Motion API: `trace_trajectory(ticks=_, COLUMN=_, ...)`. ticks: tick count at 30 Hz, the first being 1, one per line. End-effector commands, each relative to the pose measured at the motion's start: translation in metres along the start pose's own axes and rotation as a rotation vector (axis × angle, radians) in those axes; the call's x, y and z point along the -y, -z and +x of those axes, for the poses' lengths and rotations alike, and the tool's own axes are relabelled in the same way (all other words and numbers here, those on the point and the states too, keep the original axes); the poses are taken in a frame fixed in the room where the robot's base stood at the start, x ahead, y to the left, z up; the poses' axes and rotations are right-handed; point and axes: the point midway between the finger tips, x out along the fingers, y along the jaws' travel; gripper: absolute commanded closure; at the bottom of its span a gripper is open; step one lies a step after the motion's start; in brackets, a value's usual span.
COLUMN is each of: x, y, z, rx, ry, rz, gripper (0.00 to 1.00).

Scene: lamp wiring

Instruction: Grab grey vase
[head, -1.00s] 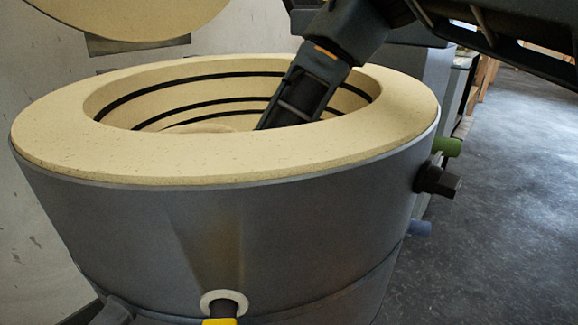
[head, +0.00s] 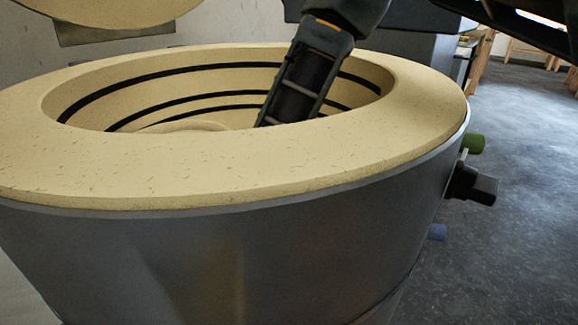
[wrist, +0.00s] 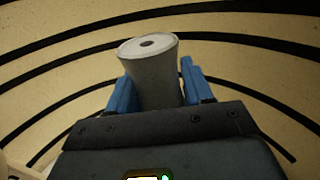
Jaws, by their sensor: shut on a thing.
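The grey vase (wrist: 152,76) shows in the wrist view, between the two blue fingers of my gripper (wrist: 155,92). Its round end with a small dark hole faces up in the picture. My gripper is shut on the vase. In the head view my gripper's body (head: 302,82) reaches down into the round kiln (head: 230,180). The fingertips and the vase are hidden behind the kiln's near rim in that view.
The kiln has a thick cream rim and a cream inner wall with dark grooves (wrist: 60,45). Its raised lid (head: 110,14) is at the upper left. Open grey floor (head: 520,200) lies to the right.

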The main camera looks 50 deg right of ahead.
Motion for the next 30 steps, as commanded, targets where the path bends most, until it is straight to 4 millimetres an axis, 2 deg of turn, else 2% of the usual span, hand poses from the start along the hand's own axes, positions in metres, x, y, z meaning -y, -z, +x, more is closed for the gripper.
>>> trace_trajectory(ticks=2, x=0.0000, y=0.0001, z=0.0000, rx=0.000, ry=0.000, rz=0.000, gripper=0.64)
trace_trajectory(ticks=13, x=0.0000, y=0.0003, z=-0.0001, rx=-0.001, ry=0.000, rz=-0.001, gripper=0.99)
trace_trajectory(ticks=30, x=-0.0001, y=-0.0045, z=0.0000, rx=-0.001, ry=0.000, rz=0.000, gripper=1.00)
